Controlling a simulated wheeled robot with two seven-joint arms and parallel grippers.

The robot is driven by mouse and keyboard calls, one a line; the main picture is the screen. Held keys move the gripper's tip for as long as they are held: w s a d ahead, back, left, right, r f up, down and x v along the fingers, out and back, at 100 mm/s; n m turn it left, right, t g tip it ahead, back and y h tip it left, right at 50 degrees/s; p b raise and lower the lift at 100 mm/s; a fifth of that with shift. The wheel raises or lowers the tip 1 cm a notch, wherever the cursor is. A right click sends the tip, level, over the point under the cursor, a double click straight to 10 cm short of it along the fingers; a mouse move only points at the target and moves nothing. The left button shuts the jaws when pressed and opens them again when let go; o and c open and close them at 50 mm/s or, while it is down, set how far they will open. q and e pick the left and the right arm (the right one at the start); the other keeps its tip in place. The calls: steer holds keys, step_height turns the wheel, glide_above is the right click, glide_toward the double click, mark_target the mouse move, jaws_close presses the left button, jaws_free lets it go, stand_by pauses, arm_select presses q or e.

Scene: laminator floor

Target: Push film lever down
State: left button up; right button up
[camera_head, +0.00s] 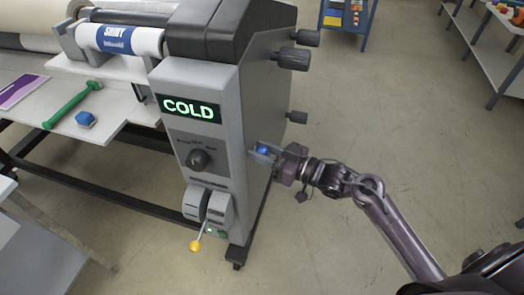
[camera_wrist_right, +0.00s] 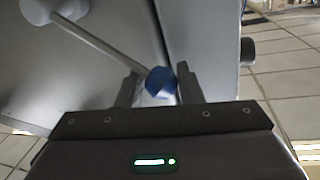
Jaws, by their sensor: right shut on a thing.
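The laminator (camera_head: 255,85) has a lever on its right side. In the right wrist view, its pale rod (camera_wrist_right: 105,42) runs from a round grey hub (camera_wrist_right: 55,8) to a blue knob (camera_wrist_right: 160,82). My right gripper (camera_head: 265,153) is shut on the blue knob, close beside the machine's side panel. Its two fingers (camera_wrist_right: 160,87) lie on either side of the knob. In the head view the gripper covers most of this lever. A second lever with a yellow ball (camera_head: 195,246) points down at the lower front. My left gripper is not in view.
The front panel has a lit COLD display (camera_head: 190,108) and a dark dial (camera_head: 199,160). Black knobs (camera_head: 293,58) stick out of the right side. A green tool (camera_head: 72,103) and a blue hex piece (camera_head: 86,119) lie on the left table.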

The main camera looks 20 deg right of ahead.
steer(key=shift+f, duration=0.1)
jaws_close()
steer(key=shift+s+a+f+n+b, duration=0.3)
steer(key=shift+s+f+n+b, duration=0.1)
steer(key=shift+f+b, duration=0.3)
steer(key=f+n+b, duration=0.1)
steer(key=b, duration=0.1)
steer(key=s+a+f+n+b, duration=0.1)
steer(key=f+n+b, duration=0.1)
steer(key=b, duration=0.1)
steer(key=s+f+n+b, duration=0.1)
steer(key=f+b, duration=0.1)
steer(key=shift+s+a+n+y, duration=0.2)
steer(key=shift+a+n+y, duration=0.1)
steer(key=shift+n+y, duration=0.1)
steer(key=f+n+b, duration=0.1)
steer(key=b, duration=0.1)
steer(key=f+n+b, duration=0.1)
steer(key=n+b, duration=0.1)
steer(key=b, duration=0.1)
steer(key=f+n+y+b, duration=0.1)
steer(key=f+b, duration=0.1)
steer(key=shift+s+a+n, duration=0.15)
steer(key=shift+s+n, duration=0.1)
steer(key=shift+n, duration=0.15)
steer(key=shift+f+n+y+b, duration=0.3)
steer(key=shift+f+n+b, duration=0.15)
steer(key=shift+n+b, duration=0.4)
